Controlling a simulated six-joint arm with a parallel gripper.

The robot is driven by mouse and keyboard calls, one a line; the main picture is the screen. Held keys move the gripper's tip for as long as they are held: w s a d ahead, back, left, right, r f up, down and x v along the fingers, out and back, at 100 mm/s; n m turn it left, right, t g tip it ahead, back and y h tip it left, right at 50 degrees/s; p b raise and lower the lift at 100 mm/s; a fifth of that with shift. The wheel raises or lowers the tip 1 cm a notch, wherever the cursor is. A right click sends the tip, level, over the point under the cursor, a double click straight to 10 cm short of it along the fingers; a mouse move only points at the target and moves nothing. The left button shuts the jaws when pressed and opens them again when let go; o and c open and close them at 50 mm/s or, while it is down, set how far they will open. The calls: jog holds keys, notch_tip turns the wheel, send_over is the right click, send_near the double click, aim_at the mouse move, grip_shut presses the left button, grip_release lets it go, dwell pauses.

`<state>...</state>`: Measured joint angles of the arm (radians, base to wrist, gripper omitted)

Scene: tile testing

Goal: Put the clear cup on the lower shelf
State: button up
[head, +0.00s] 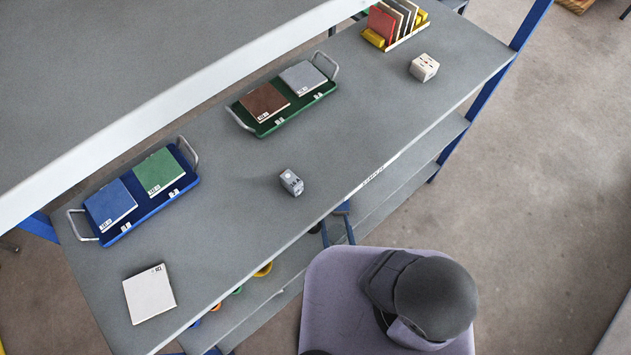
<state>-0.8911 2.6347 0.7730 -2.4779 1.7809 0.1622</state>
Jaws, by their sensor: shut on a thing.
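The clear cup is not visible in the head view. The lower shelf (412,166) shows as a grey strip under the front edge of the workbench. Most of it is hidden by the bench top. My gripper is out of view, so what it holds cannot be seen. Only the mauve base and dark rounded arm part of my own body show at the bottom, in front of the bench.
The bench top (235,190) bears a blue tray (191,183) and a green tray (262,131) with tiles, a white tile (149,294), a small grey device (291,182), a white box (424,67) and a tile rack (405,38). Colourful round items sit under the bench's front edge.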

jog(key=s+a+n+y, duration=0.1)
jog(key=a, duration=0.1)
jog(key=s+a+n+g+y, duration=0.1)
jog(key=s+a, duration=0.1)
jog(key=s+a+f+n+g+y, duration=0.1)
jog(key=y, duration=0.1)
jog(key=shift+s+a+f, duration=0.1)
jog(key=shift+s+a, duration=0.1)
jog(key=shift+a, duration=0.2)
jog(key=shift+s+a+n+g+y+p, duration=0.35)
jog(key=shift+s+a+y, duration=0.25)
jog(key=shift+a, duration=0.3)
jog(key=a, duration=0.3)
jog(key=shift+w+a+r+n+y, duration=0.1)
jog(key=shift+w+r+n+y, duration=0.15)
jog(key=shift+w+r+y, duration=0.15)
jog(key=shift+a+r+b, duration=0.5)
jog(key=shift+a+r, duration=1.75)
jog(key=shift+a, duration=0.3)
jog(key=shift+w+f+b, duration=0.25)
jog(key=shift+f+b, duration=1.55)
jog(key=shift+f, duration=0.25)
jog(key=shift+w+f+b, duration=0.2)
jog(key=shift+f+b, duration=1.55)
jog(key=shift+f, duration=0.25)
jog(key=shift+f, duration=0.15)
jog(key=o, duration=1.1)
